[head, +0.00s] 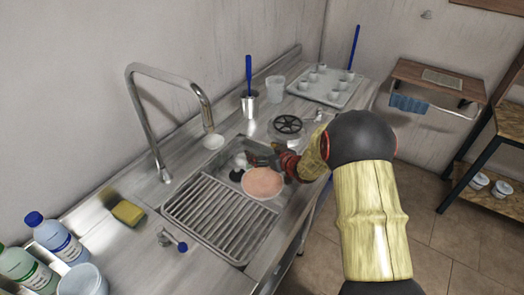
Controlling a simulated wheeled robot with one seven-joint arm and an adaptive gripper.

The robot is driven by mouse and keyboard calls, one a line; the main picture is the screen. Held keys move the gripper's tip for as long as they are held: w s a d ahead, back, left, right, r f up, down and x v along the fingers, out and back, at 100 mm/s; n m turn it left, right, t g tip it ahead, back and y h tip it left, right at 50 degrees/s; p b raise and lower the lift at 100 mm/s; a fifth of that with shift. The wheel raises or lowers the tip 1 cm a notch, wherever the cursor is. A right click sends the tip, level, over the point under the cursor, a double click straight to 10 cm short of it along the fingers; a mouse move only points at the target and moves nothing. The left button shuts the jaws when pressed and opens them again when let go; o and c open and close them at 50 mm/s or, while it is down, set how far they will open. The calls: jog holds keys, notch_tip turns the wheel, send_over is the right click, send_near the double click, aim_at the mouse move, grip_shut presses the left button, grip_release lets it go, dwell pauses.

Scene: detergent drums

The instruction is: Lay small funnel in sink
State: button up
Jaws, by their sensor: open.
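The metal sink (223,158) is set in the counter at the middle of the head view. My gripper (251,157) is open, over the sink and pointing left. A small white object (240,160) is in the sink area just left of the fingertips. It looks like the small funnel, but it is too small and partly covered to be sure. I cannot tell whether the fingers touch it. A round pink dish (263,183) is below my gripper at the sink's right side.
A ribbed draining rack (218,215) lies in front of the sink. A tall faucet (145,120) arches over the back edge, near a small white round item (213,142). A yellow sponge (128,213) and bottles (55,238) stand left. A tray of cups (325,87) stands behind.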

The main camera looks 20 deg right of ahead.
jog(key=shift+r, duration=0.2)
jog(key=r+p+v, duration=0.1)
jog(key=p+v, duration=0.3)
jog(key=v, duration=0.8)
jog(key=s+a+r+m+g+h, duration=0.1)
jog(key=s+r+m+g+h, duration=0.3)
jog(key=r, duration=1.1)
jog(key=s+a+r+g, duration=0.1)
jog(key=s+a, duration=0.4)
jog(key=s, duration=0.4)
jog(key=s+a+r+n+g+y, duration=0.1)
jog(key=s+a, duration=0.4)
jog(key=s, duration=0.4)
jog(key=s+a+r+n+g, duration=0.1)
jog(key=s+a+r, duration=0.1)
jog(key=s+a, duration=0.3)
jog(key=s, duration=0.4)
jog(key=shift+g, duration=0.3)
